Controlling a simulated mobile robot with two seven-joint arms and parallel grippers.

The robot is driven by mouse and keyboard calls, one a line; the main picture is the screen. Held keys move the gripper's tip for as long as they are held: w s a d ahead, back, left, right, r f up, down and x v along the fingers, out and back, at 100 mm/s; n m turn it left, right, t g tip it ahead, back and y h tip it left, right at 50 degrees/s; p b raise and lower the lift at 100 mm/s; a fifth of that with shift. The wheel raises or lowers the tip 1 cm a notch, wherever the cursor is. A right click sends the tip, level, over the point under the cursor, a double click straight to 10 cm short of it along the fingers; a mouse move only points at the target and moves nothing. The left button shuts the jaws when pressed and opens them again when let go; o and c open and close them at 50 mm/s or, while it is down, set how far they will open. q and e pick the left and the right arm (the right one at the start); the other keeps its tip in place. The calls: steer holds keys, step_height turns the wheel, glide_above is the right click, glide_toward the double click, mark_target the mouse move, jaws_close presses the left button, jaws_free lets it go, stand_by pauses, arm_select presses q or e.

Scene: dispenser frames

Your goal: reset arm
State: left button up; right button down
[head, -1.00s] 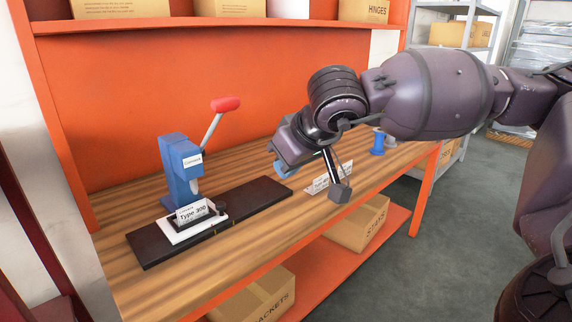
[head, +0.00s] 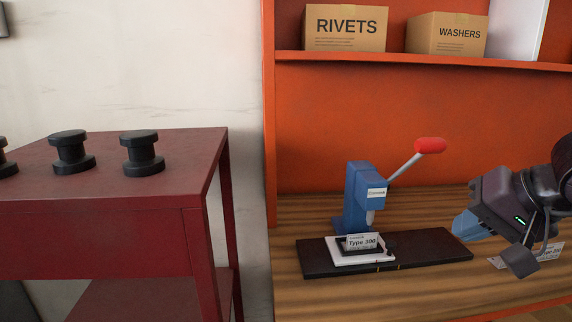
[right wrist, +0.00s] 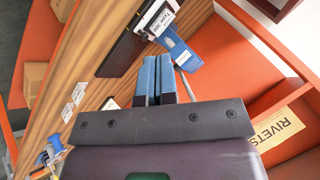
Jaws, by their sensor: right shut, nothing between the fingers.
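The right arm comes in at the right edge of the head view. Its gripper (head: 464,226) has blue fingers and is empty, to the right of a blue press (head: 357,195) and apart from it. In the right wrist view the two blue fingers (right wrist: 157,76) lie together, shut. The press has a lever with a red grip (head: 430,146) raised up to the right. It stands at a black base plate (head: 430,251) with a white frame (head: 342,262) and a "Type 300" card (head: 361,242). The left gripper is not in view.
The wooden bench top (head: 330,292) has free room in front of the base plate. An orange shelf above holds a RIVETS box (head: 345,28) and a WASHERS box (head: 446,35). A dark red table (head: 100,190) with black spools (head: 143,153) stands at the left.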

steer(key=w+a+r+m+y, duration=0.2)
steer(key=a+r+m+y, duration=0.3)
steer(key=a+m+y, duration=0.7)
steer(key=w+d+f+n+t+h, duration=0.2)
steer(key=d+f+n+t+h, duration=0.3)
steer(key=n, duration=0.7)
steer(key=w+d+f+n+t+h+p, duration=0.1)
steer(key=f+n+t, duration=0.1)
steer(key=f+n, duration=0.7)
steer(key=w+d+f+n+t+h, duration=0.25)
steer(key=f+n+t, duration=0.2)
steer(key=n, duration=0.95)
steer(key=s+d+f+m+g+h, duration=0.1)
steer(key=s+f+m+h, duration=0.1)
steer(key=s+f+m, duration=0.3)
steer(key=s+d+f+m+g+h, duration=0.15)
steer(key=f+m, duration=0.25)
steer(key=f, duration=0.4)
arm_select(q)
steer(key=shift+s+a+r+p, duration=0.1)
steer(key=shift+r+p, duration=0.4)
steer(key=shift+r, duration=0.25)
arm_select(e)
steer(key=s+f+m+g+h, duration=0.4)
steer(key=s+f+m, duration=0.3)
steer(key=s+f, duration=0.9)
steer(key=s+g, duration=0.1)
steer(key=s, duration=0.3)
steer(key=shift+d+f+m, duration=0.2)
steer(key=shift+f+m, duration=0.1)
